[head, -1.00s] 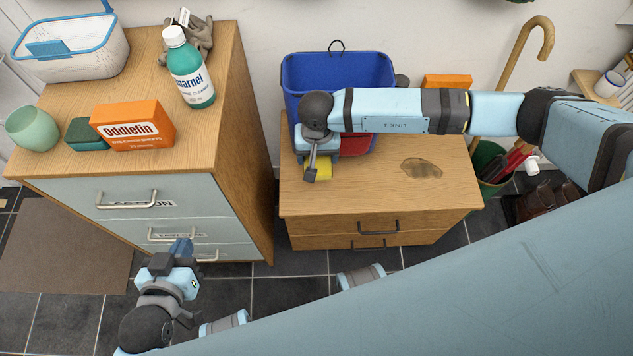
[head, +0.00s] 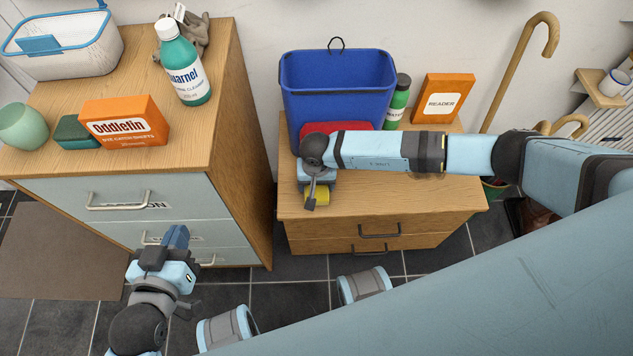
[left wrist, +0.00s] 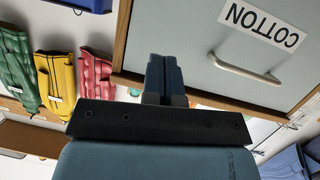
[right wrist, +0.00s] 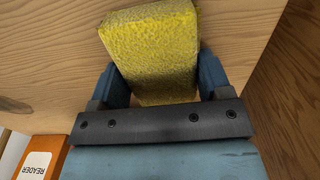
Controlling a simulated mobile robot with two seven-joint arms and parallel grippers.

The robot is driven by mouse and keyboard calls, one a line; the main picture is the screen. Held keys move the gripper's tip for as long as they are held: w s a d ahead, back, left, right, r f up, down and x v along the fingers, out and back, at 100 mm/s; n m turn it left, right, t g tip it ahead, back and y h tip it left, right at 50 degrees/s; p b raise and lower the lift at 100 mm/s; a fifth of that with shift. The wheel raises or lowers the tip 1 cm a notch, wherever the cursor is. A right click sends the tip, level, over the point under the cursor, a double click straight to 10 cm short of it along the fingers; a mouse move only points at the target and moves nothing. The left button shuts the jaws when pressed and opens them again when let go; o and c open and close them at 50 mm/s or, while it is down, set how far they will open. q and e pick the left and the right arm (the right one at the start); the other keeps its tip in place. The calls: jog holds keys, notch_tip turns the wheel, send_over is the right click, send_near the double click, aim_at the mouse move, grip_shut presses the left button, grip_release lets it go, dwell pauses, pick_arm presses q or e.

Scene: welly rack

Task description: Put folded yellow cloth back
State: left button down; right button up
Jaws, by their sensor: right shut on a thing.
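The folded yellow cloth (right wrist: 150,45) is a thick, rough-textured block between the two fingers of my right gripper (right wrist: 160,78), which is shut on it. In the head view the yellow cloth (head: 322,195) shows at the front left part of the low wooden cabinet's top (head: 400,200). I cannot tell whether it touches the wood. My right gripper (head: 313,192) hides part of it from above. My left gripper (head: 176,238) is empty, in front of the tall drawer unit (head: 262,190). Its fingers (left wrist: 163,78) are together, below the drawer labelled COTTON (left wrist: 258,25).
A blue bin (head: 338,85), a red item (head: 335,128), a green bottle (head: 397,103) and an orange READER box (head: 443,98) stand at the low cabinet's back. The drawer unit carries an orange Oddlefin box (head: 124,122), a Quarnel bottle (head: 183,62) and a basket (head: 70,50).

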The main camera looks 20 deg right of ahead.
jog(key=o, duration=0.8)
pick_arm(q)
jog(key=shift+s+a+f, duration=0.1)
jog(key=shift+f, duration=0.25)
pick_arm(e)
jog(key=shift+r, duration=0.2)
notch_tip(320, 180, up, 7)
jog(key=shift+f+p, duration=0.15)
jog(key=shift+p, duration=0.8)
pick_arm(q)
jog(key=shift+s+a+f+g+y+p, duration=0.2)
jog(key=shift+s+a+f+g+y, duration=0.15)
jog(key=shift+f, duration=0.2)
jog(key=shift+s+a+f+g+y+p, duration=0.15)
jog(key=shift+s+a+f+g+p, duration=0.1)
jog(key=shift+a+f+g, duration=0.25)
pick_arm(e)
notch_tip(320, 180, up, 5)
